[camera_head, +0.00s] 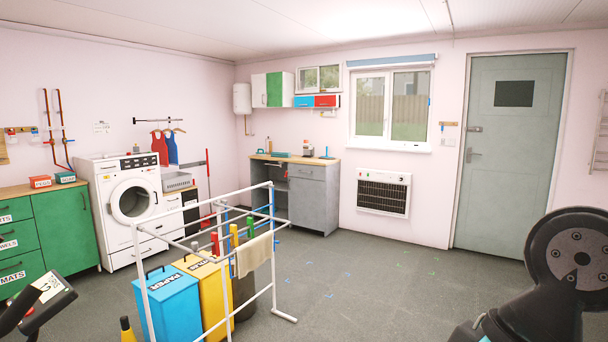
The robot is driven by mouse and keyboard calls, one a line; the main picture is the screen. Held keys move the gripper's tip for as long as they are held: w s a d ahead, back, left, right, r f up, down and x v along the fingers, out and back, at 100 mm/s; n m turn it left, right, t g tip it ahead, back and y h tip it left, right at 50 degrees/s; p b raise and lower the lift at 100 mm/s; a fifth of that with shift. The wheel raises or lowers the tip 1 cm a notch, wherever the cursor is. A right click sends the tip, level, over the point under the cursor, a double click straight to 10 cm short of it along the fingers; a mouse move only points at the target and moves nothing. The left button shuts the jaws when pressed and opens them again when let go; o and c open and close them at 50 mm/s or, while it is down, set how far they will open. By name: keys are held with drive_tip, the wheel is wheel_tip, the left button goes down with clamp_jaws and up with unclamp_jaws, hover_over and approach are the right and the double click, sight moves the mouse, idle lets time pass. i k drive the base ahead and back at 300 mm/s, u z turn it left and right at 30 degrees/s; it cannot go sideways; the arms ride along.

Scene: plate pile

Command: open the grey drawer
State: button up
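The grey drawer (307,172) is in the upper right part of a grey cabinet (313,205) against the back wall, under a wooden worktop (322,160). It looks shut, its front level with the grey door below it. A small dark handle shows on its front, too small to make out well. Part of my arm shows at the lower right, far in front of the cabinet. My gripper is outside the picture.
A white drying rack (139,262) with a beige cloth (254,254) stands in front left of the cabinet. Blue (166,300) and yellow (207,285) bins stand by it. A white heater (383,192) is right of the cabinet. The floor (365,275) right of the rack is clear.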

sight(313, 169)
drive_tip(key=z, duration=0.15)
drive_tip(key=i, duration=8.15)
drive_tip(key=u, duration=2.45)
drive_tip(key=i, duration=2.45)
